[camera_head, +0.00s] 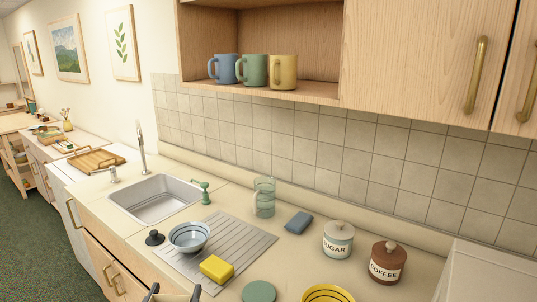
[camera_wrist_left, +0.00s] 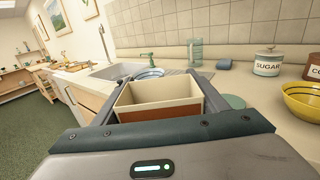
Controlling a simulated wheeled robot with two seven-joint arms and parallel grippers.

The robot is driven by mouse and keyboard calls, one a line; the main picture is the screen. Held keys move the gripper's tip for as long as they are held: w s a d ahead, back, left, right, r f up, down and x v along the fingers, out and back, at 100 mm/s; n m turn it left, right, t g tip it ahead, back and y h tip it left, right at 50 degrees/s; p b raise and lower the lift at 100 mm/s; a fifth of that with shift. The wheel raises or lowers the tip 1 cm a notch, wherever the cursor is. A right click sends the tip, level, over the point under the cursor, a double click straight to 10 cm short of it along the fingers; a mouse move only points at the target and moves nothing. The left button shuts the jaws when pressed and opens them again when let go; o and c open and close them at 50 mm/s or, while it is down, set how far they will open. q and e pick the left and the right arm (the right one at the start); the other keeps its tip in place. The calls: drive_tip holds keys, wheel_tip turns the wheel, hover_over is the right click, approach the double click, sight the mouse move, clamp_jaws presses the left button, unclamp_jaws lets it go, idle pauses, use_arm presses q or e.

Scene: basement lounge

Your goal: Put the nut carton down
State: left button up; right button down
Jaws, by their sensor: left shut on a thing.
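The nut carton (camera_wrist_left: 160,115) shows in the left wrist view as an open-topped box, cream inside and brown-orange on the near face. My left gripper (camera_wrist_left: 159,86) is shut on it, one finger along each side. In the head view only the tips of my left gripper (camera_head: 173,292) show at the bottom edge, and the carton is mostly cut off there. The carton is at the counter's front side, near the drainboard; I cannot tell whether it touches the counter. My right gripper is in neither view.
The ribbed drainboard (camera_head: 240,247) holds a striped bowl (camera_head: 189,236) and a yellow sponge (camera_head: 216,269). A green disc (camera_head: 258,292), a yellow bowl (camera_head: 328,294), the sugar jar (camera_head: 338,241) and coffee jar (camera_head: 387,262) stand to the right. Bare counter lies between the disc and the sugar jar.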

use_arm(q)
drive_tip(key=s+f, duration=0.3)
drive_tip(key=s, duration=0.6)
drive_tip(key=shift+s+f, duration=0.25)
drive_tip(key=shift+s, duration=0.05)
